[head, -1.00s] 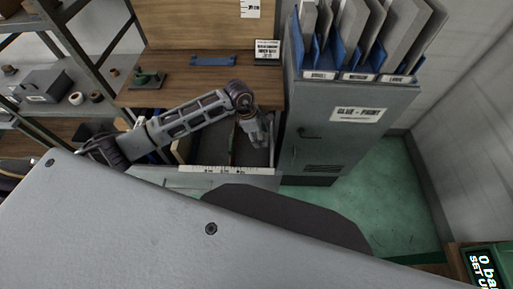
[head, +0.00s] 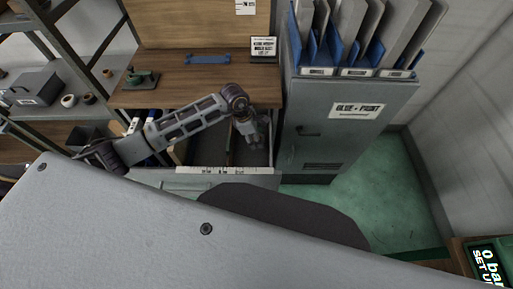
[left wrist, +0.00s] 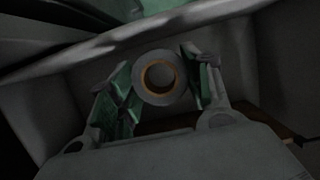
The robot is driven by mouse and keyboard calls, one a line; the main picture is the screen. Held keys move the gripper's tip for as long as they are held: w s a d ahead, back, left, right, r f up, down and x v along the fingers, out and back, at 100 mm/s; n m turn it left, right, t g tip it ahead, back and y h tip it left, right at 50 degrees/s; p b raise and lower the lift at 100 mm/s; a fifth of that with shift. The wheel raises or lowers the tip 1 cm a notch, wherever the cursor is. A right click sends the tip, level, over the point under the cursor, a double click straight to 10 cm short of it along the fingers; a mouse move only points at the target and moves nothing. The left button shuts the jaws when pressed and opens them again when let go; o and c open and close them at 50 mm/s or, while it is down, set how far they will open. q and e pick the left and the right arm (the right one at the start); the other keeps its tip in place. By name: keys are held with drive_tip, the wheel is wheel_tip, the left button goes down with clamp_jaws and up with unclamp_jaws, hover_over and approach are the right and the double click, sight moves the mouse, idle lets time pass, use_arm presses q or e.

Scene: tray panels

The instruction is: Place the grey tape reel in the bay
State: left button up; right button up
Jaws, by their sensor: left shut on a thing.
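The grey tape reel (left wrist: 138,76) shows in the left wrist view as a ring with an orange-brown core. My left gripper (left wrist: 161,82) is shut on it, with green-padded fingers on either side. In the head view the left gripper (head: 253,146) points down into the right part of an open drawer (head: 182,171) under the bench. The reel is hidden or too small to make out there. Dividers split the drawer into bays; the arm covers part of them. Which bay is meant cannot be told. My right gripper is out of view.
A wooden bench top (head: 185,94) lies behind the drawer, with a blue handle-like piece (head: 208,59) and a green tool (head: 140,79). A grey cabinet (head: 345,135) stands close on the right. Shelves (head: 75,105) with a grey box (head: 36,88) are on the left.

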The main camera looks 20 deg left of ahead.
use_arm(q)
hover_over(259, 152)
drive_tip(key=a, duration=0.1)
drive_tip(key=shift+s+f, duration=0.2)
drive_tip(key=shift+f, duration=2.2)
drive_tip(key=shift+f, duration=1.85)
drive_tip(key=shift+f, duration=0.15)
drive_tip(key=o, duration=1)
drive_tip(key=shift+o, duration=0.2)
drive_tip(key=shift+r, duration=0.2)
drive_tip(key=v, duration=1.2)
drive_tip(key=shift+a, duration=0.1)
